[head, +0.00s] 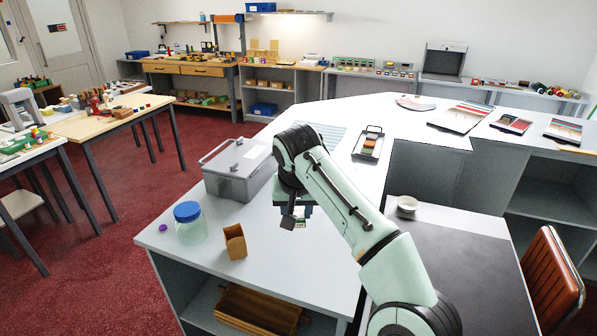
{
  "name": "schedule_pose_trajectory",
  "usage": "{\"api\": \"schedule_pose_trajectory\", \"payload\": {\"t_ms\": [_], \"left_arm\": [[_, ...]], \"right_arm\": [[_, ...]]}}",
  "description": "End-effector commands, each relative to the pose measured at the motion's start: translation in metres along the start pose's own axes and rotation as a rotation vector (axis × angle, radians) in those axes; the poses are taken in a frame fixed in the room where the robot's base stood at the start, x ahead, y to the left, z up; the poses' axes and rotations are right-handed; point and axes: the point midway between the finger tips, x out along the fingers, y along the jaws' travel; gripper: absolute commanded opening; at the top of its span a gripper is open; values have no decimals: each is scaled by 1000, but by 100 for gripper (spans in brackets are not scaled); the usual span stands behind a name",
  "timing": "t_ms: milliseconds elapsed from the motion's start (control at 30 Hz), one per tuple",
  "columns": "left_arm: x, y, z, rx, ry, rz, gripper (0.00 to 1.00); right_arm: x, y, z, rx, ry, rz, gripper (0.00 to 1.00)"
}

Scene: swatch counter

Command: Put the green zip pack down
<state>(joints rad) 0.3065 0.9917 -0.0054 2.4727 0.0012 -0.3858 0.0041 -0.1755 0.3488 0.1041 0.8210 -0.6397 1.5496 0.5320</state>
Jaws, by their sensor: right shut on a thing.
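My right arm reaches in from the lower right over the white counter (215,265), and its gripper (293,218) points down above the counter's middle. The right gripper is shut on the green zip pack (305,211). Only a small dark green part of the pack shows, as the gripper and wrist hide the rest. I cannot tell whether the pack touches the counter. My left gripper is not in view.
A grey lidded box (238,176) stands left of the gripper. A swatch tray (368,145) lies beyond my arm. Bare counter shows in front of the gripper.

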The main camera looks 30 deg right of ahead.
Motion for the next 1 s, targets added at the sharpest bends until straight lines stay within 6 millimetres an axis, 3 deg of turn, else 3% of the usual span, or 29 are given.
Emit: {"api": "schedule_pose_trajectory", "payload": {"t_ms": [167,400,600,1000], "left_arm": [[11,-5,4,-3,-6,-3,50],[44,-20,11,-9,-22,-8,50],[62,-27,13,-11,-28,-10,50],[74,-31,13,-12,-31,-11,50]], "right_arm": [[15,0,7,-1,-2,1,11],[75,1,32,-1,-5,3,11],[120,1,51,-1,-3,2,11],[164,1,69,-1,-2,1,11]]}}
